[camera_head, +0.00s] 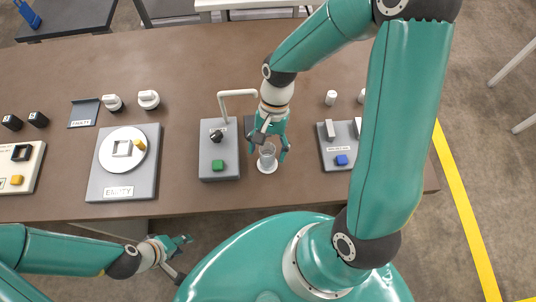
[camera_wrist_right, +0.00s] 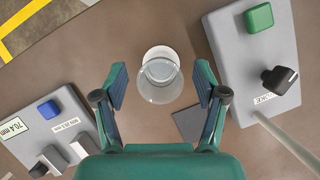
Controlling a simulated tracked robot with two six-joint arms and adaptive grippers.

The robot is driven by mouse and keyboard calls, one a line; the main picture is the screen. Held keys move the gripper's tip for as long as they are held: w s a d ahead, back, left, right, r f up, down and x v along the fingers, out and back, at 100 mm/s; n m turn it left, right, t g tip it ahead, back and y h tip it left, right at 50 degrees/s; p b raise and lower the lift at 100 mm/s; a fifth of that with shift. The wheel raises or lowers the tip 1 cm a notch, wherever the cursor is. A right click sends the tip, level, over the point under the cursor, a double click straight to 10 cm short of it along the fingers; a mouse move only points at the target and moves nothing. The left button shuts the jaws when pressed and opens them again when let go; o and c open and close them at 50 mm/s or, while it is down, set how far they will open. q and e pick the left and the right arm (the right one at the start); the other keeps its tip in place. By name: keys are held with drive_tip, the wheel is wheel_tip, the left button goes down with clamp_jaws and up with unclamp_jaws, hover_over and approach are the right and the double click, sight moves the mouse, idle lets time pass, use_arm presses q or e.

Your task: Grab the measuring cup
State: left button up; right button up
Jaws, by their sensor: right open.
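The measuring cup (camera_head: 267,153) is a clear, upright cup on a white round disc (camera_head: 267,168) near the front of the brown table. In the right wrist view the cup (camera_wrist_right: 160,82) shows ahead of the jaws, near the top middle. My right gripper (camera_head: 269,151) is open above the cup, with one finger on each side in the head view. In the wrist view its two fingers (camera_wrist_right: 162,88) are well apart and nothing is held. My left gripper (camera_head: 184,258) is low, off the table's front edge, with its fingers apart and empty.
A grey box (camera_head: 228,164) with a green button, black knob and white spout stands left of the cup. A dark square pad (camera_wrist_right: 188,123) lies beside the cup. A grey "EMPTY" board (camera_head: 93,185) lies further left.

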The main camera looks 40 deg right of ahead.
drive_tip(key=shift+f, duration=0.1)
drive_tip(key=c, duration=1.3)
drive_tip(key=shift+c, duration=0.2)
